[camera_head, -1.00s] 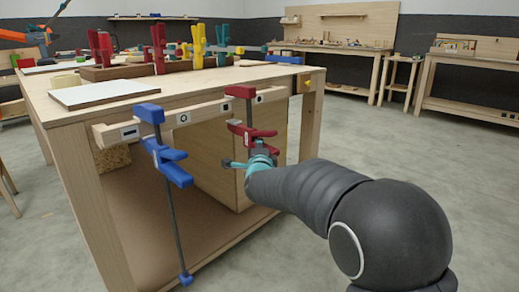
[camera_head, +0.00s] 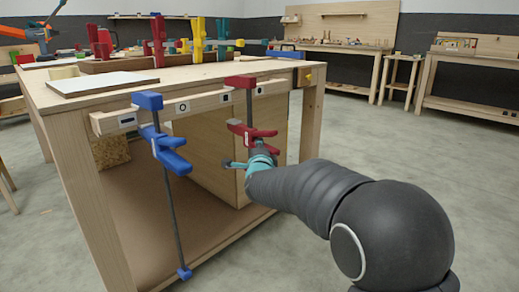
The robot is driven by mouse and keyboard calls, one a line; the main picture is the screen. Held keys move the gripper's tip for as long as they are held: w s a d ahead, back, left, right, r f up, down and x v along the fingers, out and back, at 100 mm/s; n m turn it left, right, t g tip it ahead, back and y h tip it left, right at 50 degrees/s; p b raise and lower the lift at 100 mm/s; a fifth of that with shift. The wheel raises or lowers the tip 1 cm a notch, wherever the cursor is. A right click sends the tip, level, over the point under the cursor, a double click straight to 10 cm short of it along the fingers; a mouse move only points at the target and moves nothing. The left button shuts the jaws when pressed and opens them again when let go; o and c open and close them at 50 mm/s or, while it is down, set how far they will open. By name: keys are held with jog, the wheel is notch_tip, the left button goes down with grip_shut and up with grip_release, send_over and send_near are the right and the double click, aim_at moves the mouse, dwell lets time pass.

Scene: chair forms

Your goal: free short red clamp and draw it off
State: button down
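The short red clamp (camera_head: 240,82) hangs on the wooden rail (camera_head: 205,105) at the front edge of the workbench. Its upper jaw rests on top of the rail, and its lower red part sits just below. My gripper (camera_head: 246,163) has teal fingers and is right at the clamp's lower end. One finger points out to the left; the rest is hidden behind my wrist and the clamp. I cannot tell whether the fingers touch or hold the clamp. A longer blue clamp (camera_head: 171,160) hangs on the same rail to the left, its bar reaching far down.
On the bench top are a white board (camera_head: 102,84) and a wooden rack (camera_head: 125,64) with several coloured clamps. A wooden panel (camera_head: 205,150) stands under the bench behind the red clamp. Open floor (camera_head: 400,160) lies to the right.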

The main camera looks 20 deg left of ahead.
jog(key=shift+f+b, duration=0.7)
jog(key=shift+f, duration=0.2)
jog(key=shift+r, duration=0.5)
jog(key=s+d, duration=0.5)
jog(key=d, duration=0.8)
jog(key=shift+s+b, duration=0.2)
jog(key=shift+b, duration=0.15)
dwell(1.0)
jog(key=shift+r, duration=0.1)
